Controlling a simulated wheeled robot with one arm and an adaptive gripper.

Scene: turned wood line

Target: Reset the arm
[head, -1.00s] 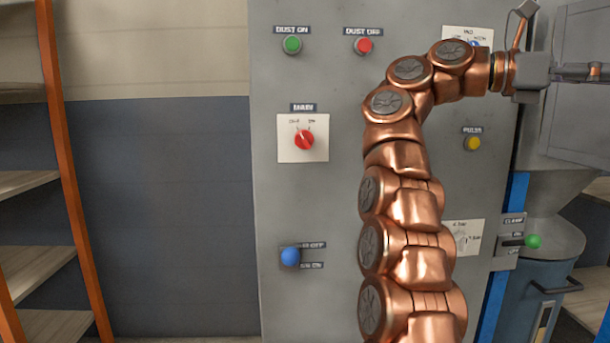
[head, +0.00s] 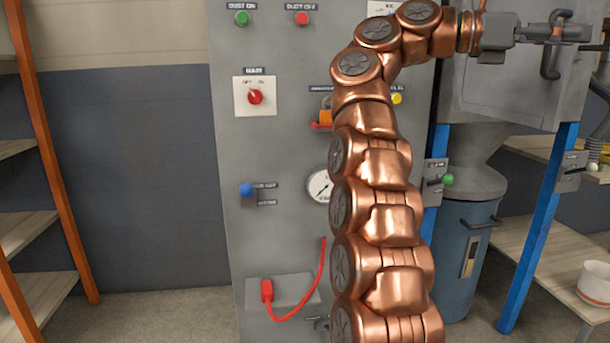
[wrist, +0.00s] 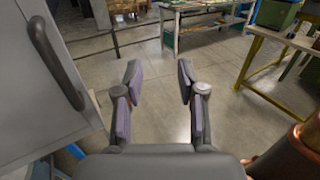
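My copper arm rises through the middle of the head view and bends right at the top. My gripper (head: 562,28) is at the upper right, in front of the grey cabinet (head: 505,85). In the wrist view my gripper (wrist: 160,82) is open, with its two purple-padded fingers apart and nothing between them. A dark door handle (wrist: 55,60) is to the left of the fingers, apart from them. The arm hides part of the control panel.
The grey control panel (head: 285,155) stands behind my arm, with a red main knob (head: 255,97), blue lever (head: 246,189) and red cable (head: 312,300). Shelves (head: 40,215) stand left. In the wrist view, open floor (wrist: 165,60) lies beyond the fingers, with a workbench (wrist: 205,25) further off.

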